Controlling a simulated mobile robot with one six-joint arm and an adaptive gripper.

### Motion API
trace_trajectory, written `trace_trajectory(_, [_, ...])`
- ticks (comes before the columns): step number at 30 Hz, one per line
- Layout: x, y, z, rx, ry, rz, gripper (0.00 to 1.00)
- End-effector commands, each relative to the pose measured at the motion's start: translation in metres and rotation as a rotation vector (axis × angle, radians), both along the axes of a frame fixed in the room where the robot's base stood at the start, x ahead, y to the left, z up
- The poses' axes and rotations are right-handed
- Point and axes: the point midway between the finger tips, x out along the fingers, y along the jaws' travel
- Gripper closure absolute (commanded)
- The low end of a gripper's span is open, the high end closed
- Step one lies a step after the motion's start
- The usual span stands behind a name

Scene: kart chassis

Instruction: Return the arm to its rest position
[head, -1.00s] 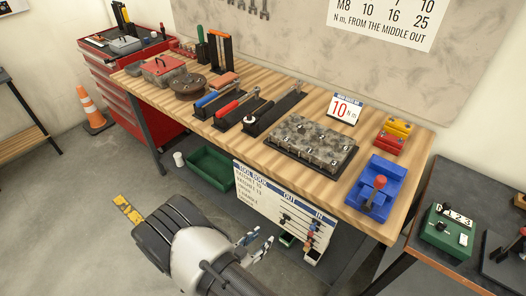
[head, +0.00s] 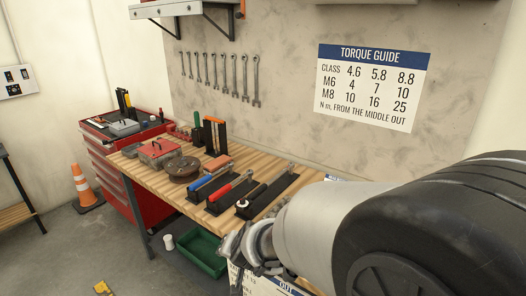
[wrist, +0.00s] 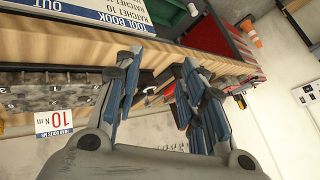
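My arm fills the right foreground of the head view, raised in front of the wooden workbench (head: 140,178) and covering its right half. My gripper (wrist: 158,90) shows in the wrist view with its blue-padded fingers apart and nothing visible between them. The wrist view looks upside down across the bench, with the engine block (wrist: 45,92) and the "10 N m" card (wrist: 54,122) at the left.
Blue-handled (head: 208,182) and red-handled (head: 231,187) tools lie in black holders on the bench. A red tool cabinet (head: 105,170) and orange cone (head: 84,186) stand at the left. A green bin (head: 203,249) sits below. Wrenches (head: 218,76) and a torque guide (head: 370,88) are on the wall.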

Motion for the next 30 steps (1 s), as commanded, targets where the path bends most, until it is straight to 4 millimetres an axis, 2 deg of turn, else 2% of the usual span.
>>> trace_trajectory(1, [-0.011, -0.014, 0.024, 0.0, -0.004, 0.032, 0.63])
trace_trajectory(3, [-0.032, -0.033, 0.046, -0.02, 0.005, 0.085, 0.63])
trace_trajectory(7, [-0.08, -0.073, 0.077, -0.085, 0.028, 0.167, 0.63])
trace_trajectory(12, [-0.152, -0.131, 0.096, -0.217, 0.083, 0.227, 0.63])
trace_trajectory(15, [-0.193, -0.163, 0.098, -0.299, 0.125, 0.234, 0.63])
trace_trajectory(18, [-0.225, -0.188, 0.097, -0.367, 0.166, 0.228, 0.63])
trace_trajectory(21, [-0.247, -0.204, 0.095, -0.41, 0.197, 0.22, 0.63])
trace_trajectory(23, [-0.255, -0.209, 0.095, -0.425, 0.209, 0.216, 0.63])
trace_trajectory(30, [-0.259, -0.212, 0.094, -0.436, 0.219, 0.215, 0.63])
